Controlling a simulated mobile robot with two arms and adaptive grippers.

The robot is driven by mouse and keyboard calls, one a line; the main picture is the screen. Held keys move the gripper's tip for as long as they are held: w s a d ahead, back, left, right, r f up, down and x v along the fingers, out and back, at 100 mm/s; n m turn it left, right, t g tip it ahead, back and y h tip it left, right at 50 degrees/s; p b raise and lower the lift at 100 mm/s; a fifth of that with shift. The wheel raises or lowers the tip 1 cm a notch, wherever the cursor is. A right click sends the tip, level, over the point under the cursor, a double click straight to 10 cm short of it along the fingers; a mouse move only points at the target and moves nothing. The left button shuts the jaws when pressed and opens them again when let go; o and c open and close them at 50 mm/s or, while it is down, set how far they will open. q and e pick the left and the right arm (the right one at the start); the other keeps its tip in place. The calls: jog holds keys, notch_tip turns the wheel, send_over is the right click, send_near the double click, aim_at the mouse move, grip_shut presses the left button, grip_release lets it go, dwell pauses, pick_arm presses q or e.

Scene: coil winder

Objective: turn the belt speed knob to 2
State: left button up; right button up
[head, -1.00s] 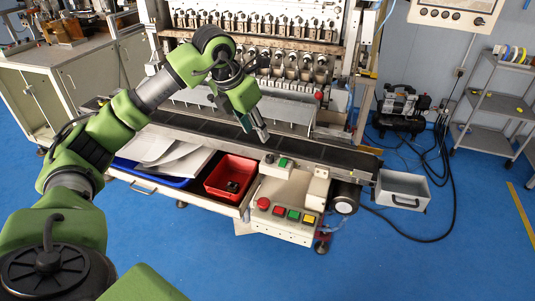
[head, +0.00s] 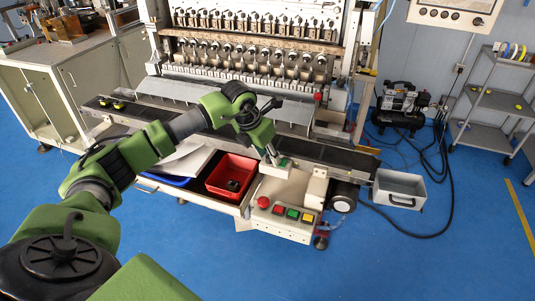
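The small light control box (head: 275,171) stands at the front edge of the conveyor belt (head: 340,154), with a green switch (head: 284,162) on its top. My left gripper (head: 271,158) points down at the left part of this box, where a small dark knob showed earlier. The gripper now covers the knob, and its setting cannot be read. The fingertips are at or just above the box top; I cannot tell whether they touch the knob or how far they are shut. My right gripper is not in view.
A push-button box (head: 285,219) with a red mushroom button (head: 263,202) sits in front. A red bin (head: 231,176) is left of the control box. The winding machine (head: 250,50) rises behind the belt. A grey drawer box (head: 400,189) is at right.

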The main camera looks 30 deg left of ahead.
pick_arm(q)
grip_shut()
jog(key=n+b, duration=0.1)
jog(key=n+y+b, duration=0.1)
jog(key=n, duration=0.1)
jog(key=n+y+b, duration=0.1)
jog(key=n, duration=0.1)
jog(key=shift+w+d+f, duration=0.1)
jog(key=shift+d, duration=0.15)
jog(key=shift+d+n+g+y+b, duration=0.1)
jog(key=shift+n+g+y+b, duration=0.45)
jog(key=shift+n, duration=1.25)
grip_release()
